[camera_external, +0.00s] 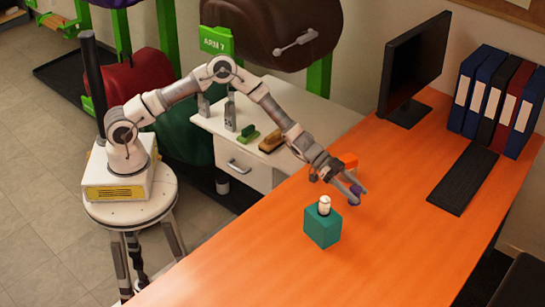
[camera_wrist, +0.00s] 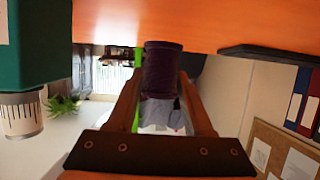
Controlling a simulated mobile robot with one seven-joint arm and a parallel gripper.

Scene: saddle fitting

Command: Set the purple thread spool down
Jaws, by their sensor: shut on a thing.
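The purple thread spool (camera_wrist: 162,68) is dark and cylindrical. My gripper (camera_wrist: 160,85) is shut on it, with one finger on each side. In the external view the spool (camera_external: 356,188) shows small at the end of my gripper (camera_external: 352,194), low over the orange desk (camera_external: 265,260). The wrist view appears upside down, and the spool's far end overlaps the desk surface there. I cannot tell whether the spool touches the desk.
A teal block (camera_external: 322,230) with a small white cylinder (camera_external: 324,205) on top stands close by in front. A keyboard (camera_external: 464,178), monitor (camera_external: 414,65) and several binders (camera_external: 498,100) are to the right. The front desk is clear.

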